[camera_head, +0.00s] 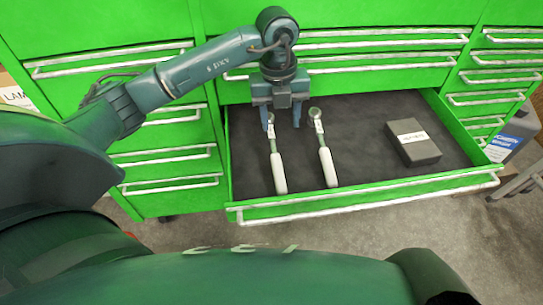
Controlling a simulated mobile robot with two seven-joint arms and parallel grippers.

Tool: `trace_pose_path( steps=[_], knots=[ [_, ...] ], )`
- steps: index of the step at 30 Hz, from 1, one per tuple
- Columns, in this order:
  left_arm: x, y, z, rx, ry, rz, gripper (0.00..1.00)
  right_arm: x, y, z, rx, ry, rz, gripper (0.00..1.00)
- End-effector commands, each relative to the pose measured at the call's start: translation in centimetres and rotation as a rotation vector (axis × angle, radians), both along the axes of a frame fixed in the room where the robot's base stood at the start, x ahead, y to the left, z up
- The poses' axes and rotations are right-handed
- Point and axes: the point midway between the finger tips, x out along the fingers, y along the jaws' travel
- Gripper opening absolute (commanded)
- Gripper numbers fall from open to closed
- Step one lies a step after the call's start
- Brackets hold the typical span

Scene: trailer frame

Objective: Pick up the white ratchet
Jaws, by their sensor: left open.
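Two ratchets with pale handles lie side by side in an open green drawer (370,202). The left ratchet (278,172) has a whitish handle toward the drawer front, and its head end is partly hidden by my gripper. The right ratchet (327,165) looks much alike, with its round head toward the back. My left gripper (283,126) is open, pointing down over the head ends of the ratchets. One finger is near the left ratchet's upper end and the other near the right ratchet's head. Contact cannot be told. My right gripper is not in view.
A dark box (413,143) with a white label lies in the right part of the drawer. The dark drawer floor between it and the ratchets is bare. Green cabinet drawers with silver handles (170,153) are closed around it. A blue-and-white labelled item (508,140) stands at the right.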

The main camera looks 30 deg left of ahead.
Motion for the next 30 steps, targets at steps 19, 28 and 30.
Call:
trace_pose_path(
  steps=[19, 28, 30],
  knots=[
    [0.4, 1.5, -7.1, 0.069, -0.01, 0.042, 0.49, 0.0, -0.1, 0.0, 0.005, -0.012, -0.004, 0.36],
    [0.1, 1.2, -10.1, 0.068, -0.007, 0.042, 0.49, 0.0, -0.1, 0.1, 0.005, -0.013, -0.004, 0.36],
    [0.1, 1.1, -11.2, 0.067, -0.009, 0.042, 0.49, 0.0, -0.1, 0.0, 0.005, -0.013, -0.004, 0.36]
  ],
)
